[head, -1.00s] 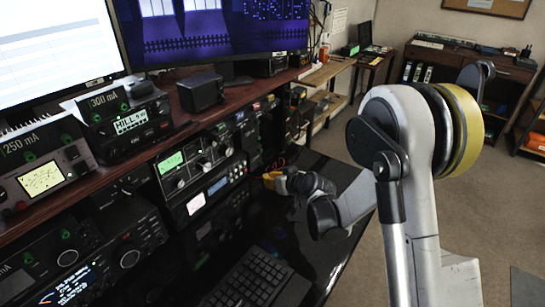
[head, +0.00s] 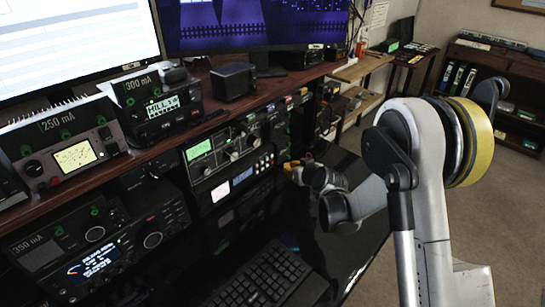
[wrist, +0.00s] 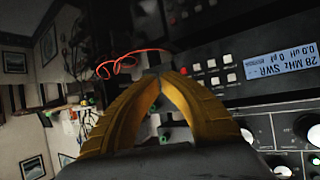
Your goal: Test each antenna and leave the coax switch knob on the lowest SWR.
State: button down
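My gripper (head: 288,165) has yellow fingers and is beside the right end of the stacked units in the head view. In the wrist view my gripper (wrist: 160,75) shows its fingertips meeting, with nothing visible between them. An analyzer with a blue-white display (wrist: 278,62) is at the upper right of the wrist view, reading "28 MHz SWR" upside down with no clear value. A tuner with a green display (head: 200,149) and knobs sits above the analyzer (head: 243,176) in the head view. I cannot make out the coax switch knob or its position.
A radio with a lit screen (head: 95,262) is at the lower left, and a keyboard (head: 265,280) lies on the dark desk. Meters and boxes line the wooden shelf (head: 160,160). Red wires (wrist: 125,60) run beyond the fingers in the wrist view.

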aim_at(276, 158)
jog(key=shift+w+a, duration=0.75)
jog(key=shift+a, duration=0.15)
jog(key=shift+w+a, duration=0.7)
jog(key=shift+a, duration=0.2)
jog(key=shift+w+a, duration=0.1)
jog(key=shift+w+a, duration=0.15)
jog(key=shift+a, duration=0.05)
jog(key=shift+w+a, duration=0.25)
jog(key=shift+a, duration=0.05)
dwell(0.8)
jog(key=shift+s+d, duration=0.5)
jog(key=shift+d, duration=0.1)
dwell(0.4)
jog(key=shift+s+d, duration=0.8)
jog(key=shift+d, duration=0.2)
jog(key=shift+s+d, duration=0.75)
jog(key=shift+d, duration=0.25)
dwell(1.8)
